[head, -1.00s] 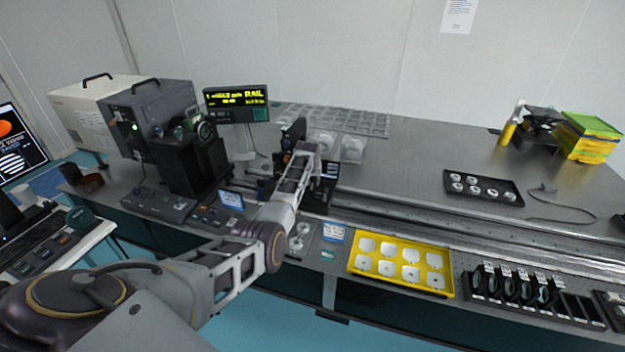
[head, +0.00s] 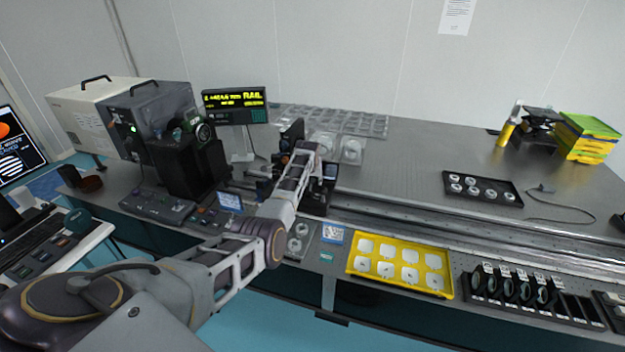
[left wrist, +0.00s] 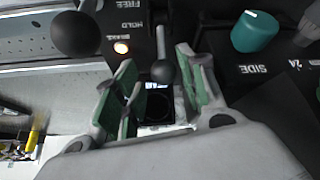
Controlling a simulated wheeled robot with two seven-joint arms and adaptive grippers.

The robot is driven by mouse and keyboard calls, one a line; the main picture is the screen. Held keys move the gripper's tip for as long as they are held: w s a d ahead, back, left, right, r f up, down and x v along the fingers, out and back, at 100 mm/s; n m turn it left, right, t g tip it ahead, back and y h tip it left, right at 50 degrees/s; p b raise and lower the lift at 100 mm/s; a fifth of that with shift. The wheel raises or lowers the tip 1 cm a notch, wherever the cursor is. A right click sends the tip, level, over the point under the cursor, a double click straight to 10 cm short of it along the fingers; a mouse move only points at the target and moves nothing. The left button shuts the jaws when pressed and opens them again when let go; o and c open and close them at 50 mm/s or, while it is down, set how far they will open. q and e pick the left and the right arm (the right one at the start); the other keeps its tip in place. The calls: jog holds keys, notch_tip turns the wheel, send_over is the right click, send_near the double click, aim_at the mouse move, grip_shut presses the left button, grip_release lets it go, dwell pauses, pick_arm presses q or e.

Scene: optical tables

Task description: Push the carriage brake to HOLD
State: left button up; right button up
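In the left wrist view, a small lever with a grey ball knob (left wrist: 162,72) stands between the fingers of my left gripper (left wrist: 155,82). The gripper is open, with green pads on both sides of the knob; I cannot tell whether either pad touches it. Which position the lever is in is unclear. In the head view my left arm reaches over the rail carriage (head: 318,200), and its gripper is mostly hidden. My right gripper is not in view.
A larger black ball knob (left wrist: 75,33) is close left of the fingers, and a teal knob (left wrist: 255,30) is to the right. A yellow tray (head: 352,262), a lens rack (head: 530,300) and a lit display (head: 235,104) stand around the rail.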

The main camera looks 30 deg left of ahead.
pick_arm(q)
jog(key=shift+s+a, duration=0.2)
jog(key=shift+s, duration=0.1)
jog(key=shift+v, duration=1.75)
jog(key=shift+w+v, duration=0.15)
jog(key=shift+v, duration=0.9)
jog(key=shift+w+v, duration=0.1)
jog(key=shift+v, duration=0.95)
jog(key=shift+d+r, duration=0.1)
jog(key=shift+d, duration=0.15)
